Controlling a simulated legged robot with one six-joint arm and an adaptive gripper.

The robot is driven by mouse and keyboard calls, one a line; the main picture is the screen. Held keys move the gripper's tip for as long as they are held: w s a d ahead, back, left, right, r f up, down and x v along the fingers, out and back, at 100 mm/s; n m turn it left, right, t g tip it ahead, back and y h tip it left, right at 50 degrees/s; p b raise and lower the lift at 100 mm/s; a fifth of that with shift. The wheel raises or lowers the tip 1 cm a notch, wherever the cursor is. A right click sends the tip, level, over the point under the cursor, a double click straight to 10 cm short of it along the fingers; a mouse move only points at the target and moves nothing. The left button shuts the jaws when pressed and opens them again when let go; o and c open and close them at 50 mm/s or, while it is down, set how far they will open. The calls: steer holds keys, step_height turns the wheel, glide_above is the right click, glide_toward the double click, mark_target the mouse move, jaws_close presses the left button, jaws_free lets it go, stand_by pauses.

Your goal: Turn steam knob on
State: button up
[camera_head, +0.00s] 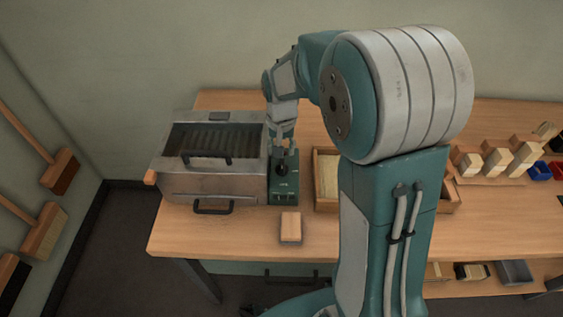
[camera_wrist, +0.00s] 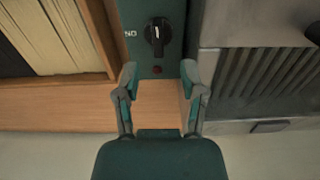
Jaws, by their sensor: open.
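The steam knob (camera_wrist: 157,37) is a round black dial with a pale pointer line, on a dark green control box (camera_wrist: 176,70). In the wrist view a small red light or button sits just below it in the picture, with pale lettering at its left. In the head view the box (camera_head: 284,189) stands on the bench beside a metal steam chest (camera_head: 211,186). My gripper (camera_wrist: 159,72) is open and empty, its fingertips spread on either side of the box, short of the knob in the picture. I cannot tell its height above the box. In the head view my gripper partly covers the box.
The metal chest stands close against the box's left side in the head view. A wooden tray (camera_head: 322,205) is close on its right, partly hidden by my arm. A wooden block (camera_head: 290,228) lies in front. Brush blocks (camera_head: 497,161) and blue bins stand farther right.

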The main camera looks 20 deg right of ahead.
mark_target(282, 163)
step_height(282, 163, down, 6)
steer(key=shift+d+r, duration=0.1)
jaws_close()
